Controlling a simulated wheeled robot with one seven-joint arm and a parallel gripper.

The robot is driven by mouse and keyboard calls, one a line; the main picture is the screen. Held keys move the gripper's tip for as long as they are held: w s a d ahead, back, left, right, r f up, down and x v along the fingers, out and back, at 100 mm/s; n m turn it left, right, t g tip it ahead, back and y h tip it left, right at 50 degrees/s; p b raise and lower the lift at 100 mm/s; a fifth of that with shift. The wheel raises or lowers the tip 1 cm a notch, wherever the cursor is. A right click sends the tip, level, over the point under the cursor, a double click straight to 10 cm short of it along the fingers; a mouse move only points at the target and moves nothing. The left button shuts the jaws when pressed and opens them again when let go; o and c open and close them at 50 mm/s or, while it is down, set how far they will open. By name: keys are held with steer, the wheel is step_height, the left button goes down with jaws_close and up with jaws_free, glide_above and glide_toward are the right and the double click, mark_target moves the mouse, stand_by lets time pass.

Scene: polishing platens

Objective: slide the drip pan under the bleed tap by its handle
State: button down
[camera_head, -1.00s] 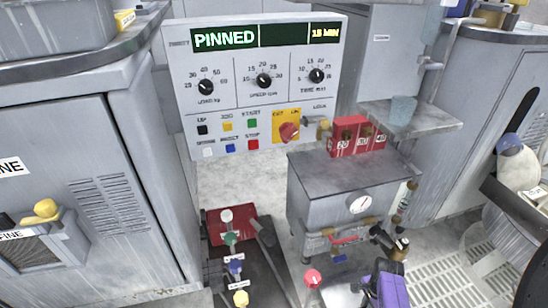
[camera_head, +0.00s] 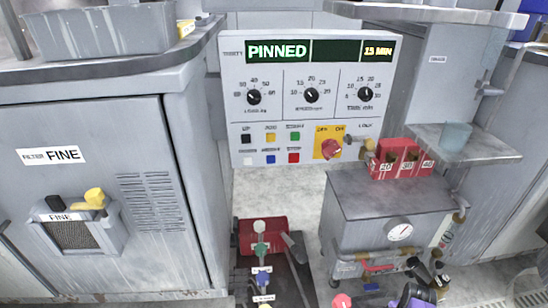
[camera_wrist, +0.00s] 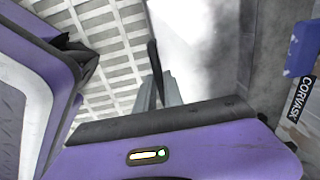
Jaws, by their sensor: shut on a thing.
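In the wrist view my gripper (camera_wrist: 160,92) is shut, its grey fingers close together on a thin dark bar (camera_wrist: 153,55). I cannot tell for sure that this bar is the drip pan's handle. The pan itself cannot be made out in either view. In the head view my purple wrist (camera_head: 412,298) shows at the bottom edge, right of centre, below the grey tank; the fingertips are not clear there. A tap with a red lever and brass fittings (camera_head: 376,267) is low on the tank's front, and may be the bleed tap.
The grey tank (camera_head: 385,215) has a round gauge (camera_head: 399,232). A red base (camera_head: 262,236) with several coloured knobs stands to its left. A control panel (camera_head: 305,100) reads PINNED. Grey cabinets stand on both sides. Pale floor (camera_head: 290,195) shows between; grating lies at lower right.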

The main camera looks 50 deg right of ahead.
steer(key=shift+w+d+b, duration=0.45)
steer(key=shift+w+d, duration=0.4)
steer(key=shift+w, duration=0.2)
steer(key=shift+w+d+b, duration=0.75)
steer(key=shift+w+d, duration=0.35)
steer(key=shift+w, duration=0.3)
steer(key=c, duration=1.4)
jaws_free()
steer(key=shift+o, duration=0.2)
